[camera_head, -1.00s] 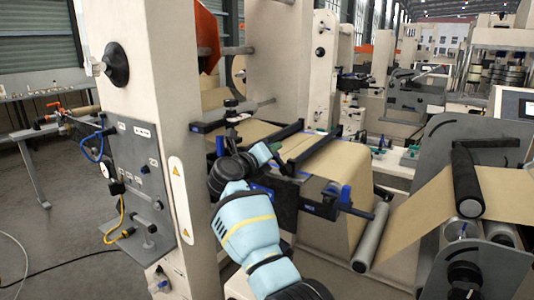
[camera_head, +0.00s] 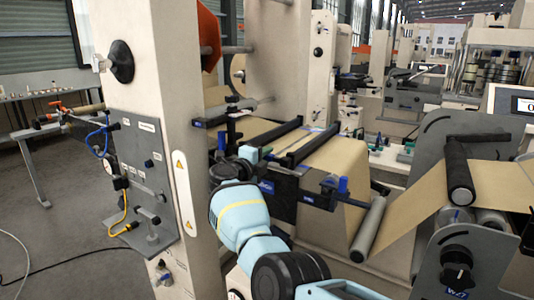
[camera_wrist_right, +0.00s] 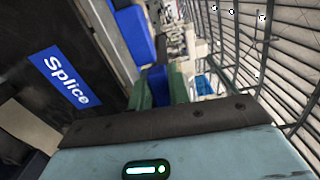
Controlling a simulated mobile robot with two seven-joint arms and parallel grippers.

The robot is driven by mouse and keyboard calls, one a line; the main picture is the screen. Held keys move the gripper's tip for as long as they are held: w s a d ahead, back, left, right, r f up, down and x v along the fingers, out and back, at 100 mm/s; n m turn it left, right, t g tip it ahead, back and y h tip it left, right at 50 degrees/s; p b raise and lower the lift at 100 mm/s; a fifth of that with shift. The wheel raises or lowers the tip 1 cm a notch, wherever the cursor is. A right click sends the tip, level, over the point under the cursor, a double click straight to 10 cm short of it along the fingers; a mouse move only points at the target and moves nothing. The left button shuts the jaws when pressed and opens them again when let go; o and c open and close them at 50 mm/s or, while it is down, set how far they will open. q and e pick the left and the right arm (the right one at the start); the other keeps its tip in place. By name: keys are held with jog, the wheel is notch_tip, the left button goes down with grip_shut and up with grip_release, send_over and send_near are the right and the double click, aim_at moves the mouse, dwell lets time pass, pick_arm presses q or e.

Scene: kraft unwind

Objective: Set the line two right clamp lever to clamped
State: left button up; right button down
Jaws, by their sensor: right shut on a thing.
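The right clamp lever is a blue handle (camera_head: 343,186) at the right front of the splice table (camera_head: 345,160). In the right wrist view the green finger pads (camera_wrist_right: 160,92) are shut on a blue handle (camera_wrist_right: 156,76), which I take to be this lever. Its exact angle is hard to tell. A second blue lever (camera_head: 221,142) stands upright at the table's left end. My left gripper is not in view.
A blue "Splice" label (camera_wrist_right: 64,76) is close beside the gripper. Dark clamp bars (camera_head: 310,145) cross the brown paper web. A beige column (camera_head: 150,100) with a grey panel stands left. A roller (camera_head: 369,228) and a grey side plate (camera_head: 430,190) are to the right.

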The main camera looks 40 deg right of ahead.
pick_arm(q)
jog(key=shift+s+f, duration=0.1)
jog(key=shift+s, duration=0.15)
pick_arm(e)
jog(key=shift+f+n, duration=0.3)
jog(key=shift+n, duration=0.2)
jog(key=c, duration=1.3)
grip_release()
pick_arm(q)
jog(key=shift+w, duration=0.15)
pick_arm(e)
jog(key=shift+s+a, duration=0.1)
jog(key=shift+a, duration=0.25)
jog(key=p+v, duration=0.1)
jog(key=v, duration=0.5)
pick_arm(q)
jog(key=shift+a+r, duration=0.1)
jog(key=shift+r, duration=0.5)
pick_arm(e)
jog(key=shift+s+a, duration=0.25)
jog(key=shift+a, duration=0.3)
